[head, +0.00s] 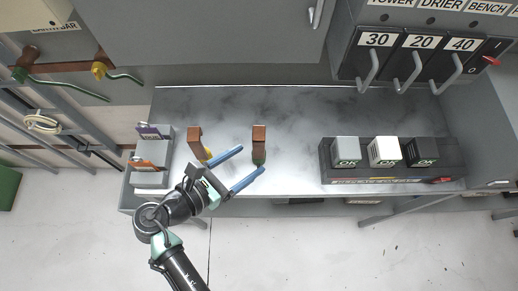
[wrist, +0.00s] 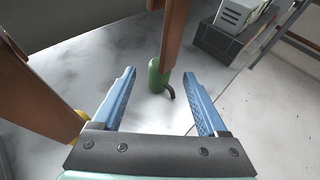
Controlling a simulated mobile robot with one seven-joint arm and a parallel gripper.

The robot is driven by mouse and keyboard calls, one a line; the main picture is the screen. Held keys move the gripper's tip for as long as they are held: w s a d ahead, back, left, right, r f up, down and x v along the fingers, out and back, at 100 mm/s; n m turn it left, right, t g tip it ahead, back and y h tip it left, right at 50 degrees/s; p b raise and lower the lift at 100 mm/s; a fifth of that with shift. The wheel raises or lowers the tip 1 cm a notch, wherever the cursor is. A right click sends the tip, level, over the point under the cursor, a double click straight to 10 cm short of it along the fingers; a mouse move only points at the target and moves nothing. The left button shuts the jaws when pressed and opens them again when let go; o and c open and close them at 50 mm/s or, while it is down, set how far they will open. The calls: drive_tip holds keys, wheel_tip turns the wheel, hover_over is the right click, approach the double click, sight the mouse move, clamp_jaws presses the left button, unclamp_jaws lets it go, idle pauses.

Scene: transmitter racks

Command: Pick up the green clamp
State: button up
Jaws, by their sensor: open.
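The green clamp (head: 259,157) is on the grey metal bench, at the near end of a brown bar (head: 259,137). In the wrist view the green clamp (wrist: 156,76) is a rounded green piece with a dark curved hook at its foot, below the brown bar. My gripper (head: 251,160) has two blue fingers spread apart, with nothing between them. Its fingertips are just short of the green clamp; in the wrist view my gripper (wrist: 159,76) has the clamp lined up between the fingertips, beyond them.
A second brown bar with a yellow clamp (head: 208,154) stands to the left, close to my gripper. A grey box with labelled slots (head: 150,152) is at the bench's left end. A dark tray (head: 327,162) with OK blocks is at right.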

sight(258, 155)
drive_tip(key=x, duration=0.5)
drive_tip(key=shift+f, duration=0.45)
clamp_jaws()
